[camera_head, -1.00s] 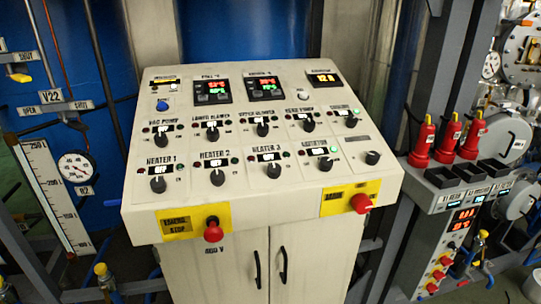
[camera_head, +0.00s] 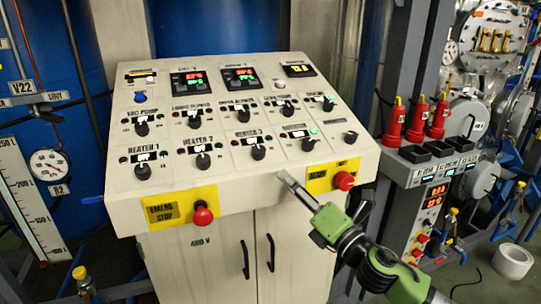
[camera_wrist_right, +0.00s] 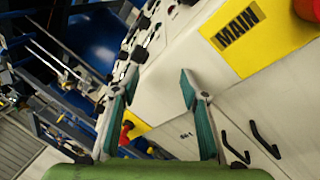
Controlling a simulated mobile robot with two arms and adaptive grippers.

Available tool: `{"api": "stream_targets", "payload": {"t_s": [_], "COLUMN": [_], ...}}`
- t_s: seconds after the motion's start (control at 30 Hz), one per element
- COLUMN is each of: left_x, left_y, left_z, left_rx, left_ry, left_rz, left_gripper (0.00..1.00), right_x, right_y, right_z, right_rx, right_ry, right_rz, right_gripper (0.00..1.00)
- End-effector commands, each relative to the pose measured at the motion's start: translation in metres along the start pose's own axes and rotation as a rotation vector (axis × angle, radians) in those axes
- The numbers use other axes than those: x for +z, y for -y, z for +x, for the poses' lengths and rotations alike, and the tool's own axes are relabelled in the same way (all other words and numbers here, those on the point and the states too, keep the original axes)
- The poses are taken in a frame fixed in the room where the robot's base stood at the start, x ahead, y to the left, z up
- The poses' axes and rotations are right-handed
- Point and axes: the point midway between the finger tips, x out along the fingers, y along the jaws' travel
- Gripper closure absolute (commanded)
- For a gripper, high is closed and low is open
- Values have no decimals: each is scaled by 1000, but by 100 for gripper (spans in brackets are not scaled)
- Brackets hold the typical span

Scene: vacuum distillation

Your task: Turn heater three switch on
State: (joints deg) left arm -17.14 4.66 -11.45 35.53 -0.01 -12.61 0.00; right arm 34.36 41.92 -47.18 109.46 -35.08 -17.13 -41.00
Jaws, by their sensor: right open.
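The heater 3 switch (camera_head: 258,152) is a black rotary knob in the lower row of the white control panel (camera_head: 222,182), under the label HEATER 3. A small white plate sits above it; its text is too small to read now. My right gripper (camera_head: 285,176) is in front of the panel's lower front edge, below and to the right of that knob and apart from it. In the right wrist view, its two fingers (camera_wrist_right: 159,82) are spread with nothing between them. My left gripper is not in view.
A red emergency stop button (camera_head: 203,216) on a yellow plate sticks out at the front left. The red main switch (camera_head: 344,181) is close right of my right gripper. Other knobs flank heater 3, including heater 2 (camera_head: 203,161). Cabinet doors (camera_head: 222,268) are below.

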Motion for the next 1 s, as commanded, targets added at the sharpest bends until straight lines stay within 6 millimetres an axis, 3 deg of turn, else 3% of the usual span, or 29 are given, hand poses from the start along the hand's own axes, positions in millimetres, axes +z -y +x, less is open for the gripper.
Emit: {"api": "stream_targets", "payload": {"t_s": [0.03, 0.17, 0.3, 0.4, 0.67, 1.0], "left_x": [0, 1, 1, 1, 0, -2], "left_y": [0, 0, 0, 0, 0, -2], "left_z": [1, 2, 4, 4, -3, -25], "left_rx": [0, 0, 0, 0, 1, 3], "left_ry": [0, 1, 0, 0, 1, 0], "left_rz": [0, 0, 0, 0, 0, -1], "left_gripper": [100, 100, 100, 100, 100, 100], "right_x": [10, 22, 34, 41, 42, 16], "right_y": [-18, -45, -52, -51, -51, -58], "right_z": [4, 6, 0, -6, 3, 67], "right_rx": [54, 165, 232, 253, 265, 266], "right_ry": [-33, -134, -227, -270, -298, -298], "right_rz": [-146, -520, -848, -989, -1070, -1064], "right_gripper": [60, 60, 60, 60, 60, 60]}}
